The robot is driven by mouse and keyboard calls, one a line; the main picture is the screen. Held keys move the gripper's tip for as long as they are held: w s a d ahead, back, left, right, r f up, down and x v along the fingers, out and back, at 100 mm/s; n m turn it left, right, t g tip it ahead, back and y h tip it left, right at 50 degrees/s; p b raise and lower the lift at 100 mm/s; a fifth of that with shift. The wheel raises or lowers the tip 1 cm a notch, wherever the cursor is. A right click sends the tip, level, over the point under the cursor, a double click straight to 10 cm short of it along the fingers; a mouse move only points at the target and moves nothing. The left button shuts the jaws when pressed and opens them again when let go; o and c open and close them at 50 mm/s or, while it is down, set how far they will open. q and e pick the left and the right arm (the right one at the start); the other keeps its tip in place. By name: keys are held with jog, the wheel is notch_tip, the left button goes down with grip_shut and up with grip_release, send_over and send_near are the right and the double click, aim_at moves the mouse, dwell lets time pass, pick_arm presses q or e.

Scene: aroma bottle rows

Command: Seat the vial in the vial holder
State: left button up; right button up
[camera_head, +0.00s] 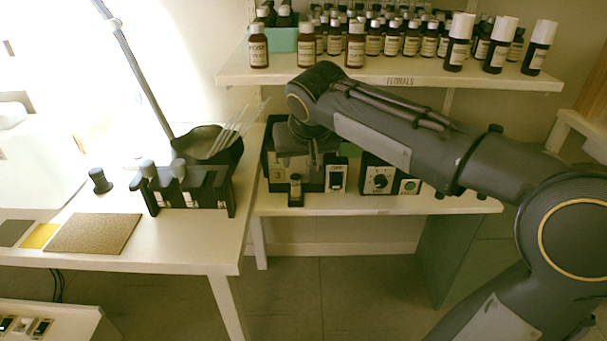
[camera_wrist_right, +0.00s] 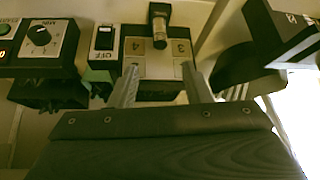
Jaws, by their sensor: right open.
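A black rack (camera_head: 222,190) with grey-capped pieces stands on the left table. My right gripper (camera_head: 305,158) is over the numbered unit, partly hidden by its own wrist. Its fingers (camera_wrist_right: 160,69) are apart with nothing between them. My left gripper is not in view.
A switch box (camera_head: 338,176) and a dial box (camera_head: 379,179) stand right of the numbered unit. Rows of bottles (camera_head: 392,42) fill the upper shelf (camera_head: 300,74) above. A black tray (camera_head: 208,141) with thin sticks is behind the rack. A cork mat (camera_head: 95,232) lies at front left.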

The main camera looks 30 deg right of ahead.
jog(key=s+a+f+y, duration=0.2)
jog(key=s+a+f, duration=0.1)
jog(key=s+f, duration=0.2)
jog(key=s+a+f+n+y, duration=0.1)
jog(key=s+a+f+y, duration=0.1)
jog(key=s, duration=0.8)
jog(key=s+a+f+n+y, duration=0.1)
jog(key=s+a+f+y, duration=0.1)
jog(key=s+a+f, duration=0.2)
jog(key=s+f, duration=0.3)
jog(key=s, duration=0.1)
jog(key=shift+a+f+g, duration=0.3)
jog(key=shift+f, duration=0.05)
